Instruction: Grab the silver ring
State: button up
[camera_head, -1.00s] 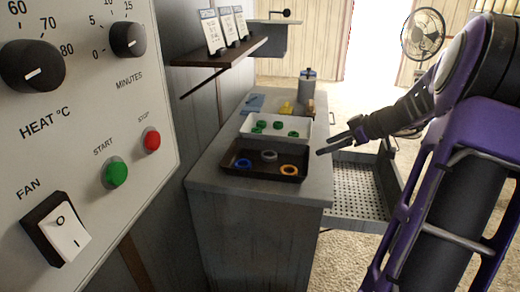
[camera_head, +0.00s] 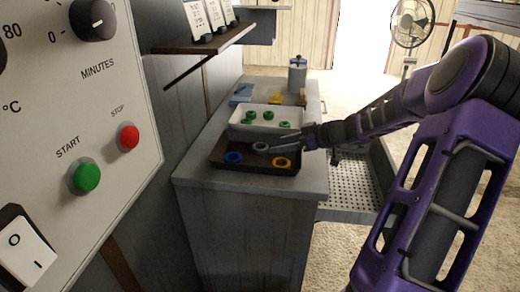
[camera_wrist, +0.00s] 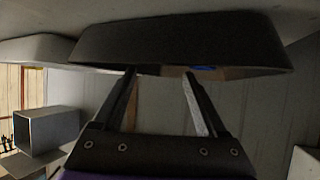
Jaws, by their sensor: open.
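The silver ring (camera_head: 261,147) lies in the dark tray (camera_head: 250,170) on the grey cabinet, between and behind a blue ring (camera_head: 233,157) and an orange ring (camera_head: 281,162). My gripper (camera_head: 277,144) reaches in from the right, over the tray's right side, its fingertips close to the silver ring. I cannot tell whether they touch it. In the wrist view my gripper (camera_wrist: 160,75) is open, its two fingers spread and nothing seen between them. The dark tray (camera_wrist: 180,42) fills the top there, with a bit of blue at its edge. The silver ring is not visible in that view.
A white tray (camera_head: 240,124) with several green rings stands just behind the dark tray. A canister (camera_head: 297,74) and small yellow items sit farther back. A perforated drawer (camera_head: 350,185) is pulled out at right.

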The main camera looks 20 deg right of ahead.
aim_at(267, 148)
jog(key=shift+r+x, duration=0.2)
jog(key=shift+x, duration=2.9)
jog(key=shift+w, duration=0.15)
jog(key=shift+c, duration=0.2)
jog(key=c, duration=1)
jog(key=shift+r, duration=0.1)
